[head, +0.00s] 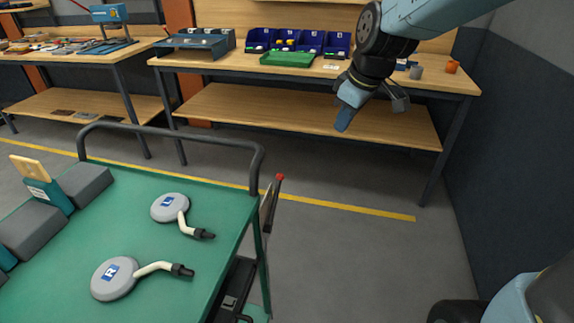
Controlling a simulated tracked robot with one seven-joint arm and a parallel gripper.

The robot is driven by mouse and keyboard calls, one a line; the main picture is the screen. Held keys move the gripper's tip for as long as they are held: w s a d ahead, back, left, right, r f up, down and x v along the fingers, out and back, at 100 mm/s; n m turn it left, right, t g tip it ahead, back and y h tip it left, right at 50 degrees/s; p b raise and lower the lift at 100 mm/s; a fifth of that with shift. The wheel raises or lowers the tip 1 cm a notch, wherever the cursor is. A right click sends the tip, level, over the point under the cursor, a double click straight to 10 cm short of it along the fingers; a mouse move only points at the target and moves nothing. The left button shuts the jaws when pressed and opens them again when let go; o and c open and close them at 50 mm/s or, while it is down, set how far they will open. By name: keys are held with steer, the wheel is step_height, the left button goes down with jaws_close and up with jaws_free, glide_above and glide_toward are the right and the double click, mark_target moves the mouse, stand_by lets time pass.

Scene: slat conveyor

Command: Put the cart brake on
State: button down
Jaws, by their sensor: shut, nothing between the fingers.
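The cart (190,265) has a green top and a dark tubular handle (170,128) along its far end. A thin dark lever with a red knob (280,177) stands at the cart's right side, close to the far right corner, tilted slightly to the right at its top. The brake is not labelled, so I cannot tell for certain that this lever is it. My gripper (345,119) is shut and empty, pointing down in the air. It appears above and to the right of the red knob, apart from it.
Two grey discs with bent pale handles (170,207) (115,278) lie on the cart top. Grey blocks (82,184) stand at its left. A workbench (220,62) with blue bins and a green tray stands behind. Floor right of the cart is clear, with a dark wall beyond.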

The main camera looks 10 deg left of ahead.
mark_target(280, 175)
steer(key=w+a+f+n+g+y, duration=0.1)
steer(key=a+f+n, duration=0.3)
steer(key=a, duration=0.6)
steer(key=shift+w+a+f+n+g, duration=0.3)
steer(key=shift+w+f+g, duration=0.1)
steer(key=shift+w+f, duration=0.3)
steer(key=shift+s+f, duration=0.1)
steer(key=shift+f, duration=0.05)
steer(key=x, duration=1.2)
steer(key=shift+w+d+f, duration=0.1)
steer(key=shift+w+f, duration=0.15)
steer(key=shift+f, duration=0.05)
steer(key=shift+w+f, duration=0.15)
steer(key=shift+f, duration=0.4)
